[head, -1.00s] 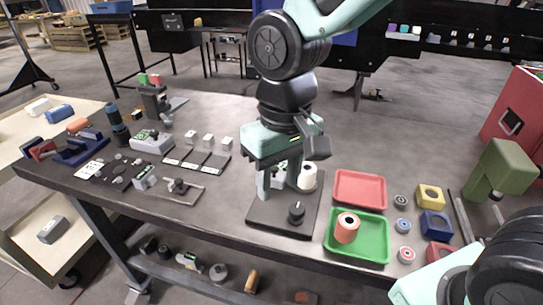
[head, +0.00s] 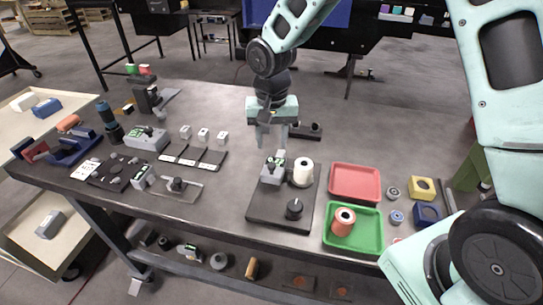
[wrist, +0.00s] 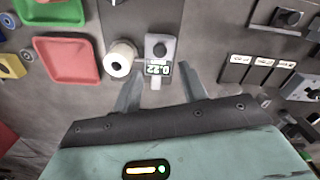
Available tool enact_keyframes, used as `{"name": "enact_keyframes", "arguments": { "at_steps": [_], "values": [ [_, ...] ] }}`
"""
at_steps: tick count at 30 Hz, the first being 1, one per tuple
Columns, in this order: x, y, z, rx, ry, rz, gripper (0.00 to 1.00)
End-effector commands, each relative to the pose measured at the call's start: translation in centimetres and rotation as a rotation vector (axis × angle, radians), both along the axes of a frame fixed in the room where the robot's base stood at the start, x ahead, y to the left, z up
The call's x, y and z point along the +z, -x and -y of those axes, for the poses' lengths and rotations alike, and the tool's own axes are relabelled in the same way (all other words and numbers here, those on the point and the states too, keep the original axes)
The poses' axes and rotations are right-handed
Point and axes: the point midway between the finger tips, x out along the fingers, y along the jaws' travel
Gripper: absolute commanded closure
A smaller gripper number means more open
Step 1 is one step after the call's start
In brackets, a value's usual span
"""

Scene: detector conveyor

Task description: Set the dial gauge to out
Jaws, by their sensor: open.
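A small grey gauge (head: 272,172) with a lit green display stands on a black base plate (head: 262,211). Beside it on the plate are a white roll (head: 303,172) and a black knob (head: 294,208). In the wrist view the gauge (wrist: 158,50) shows an upside-down reading like 0.22, with the white roll (wrist: 120,58) to its left. My gripper (head: 272,146) is open and empty, above and behind the gauge in the head view. In the wrist view its fingers (wrist: 162,76) are spread to either side below the gauge, apart from it.
A red tray (head: 355,170) and a green tray (head: 374,246) holding an orange roll (head: 342,222) lie to the right. Small rings and blocks lie beyond them. Several dark slots (head: 193,157) and other grey devices (head: 146,138) stand left.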

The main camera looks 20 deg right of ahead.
Motion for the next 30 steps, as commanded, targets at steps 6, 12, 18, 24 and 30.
{"name": "enact_keyframes", "arguments": {
  "at_steps": [6, 12, 18, 24, 30],
  "values": [
    [-4.3, 0.2, 0.0, 0.002, 0.001, -0.006, 0.57],
    [-6.7, 0.1, 0.0, 0.002, 0.001, -0.003, 0.57],
    [-7.6, 0.0, 0.0, 0.002, 0.000, 0.000, 0.57],
    [-7.6, 0.0, 0.0, 0.002, 0.000, 0.000, 0.57],
    [-7.6, 0.0, 0.0, 0.002, 0.000, 0.000, 1.00]
  ]
}}
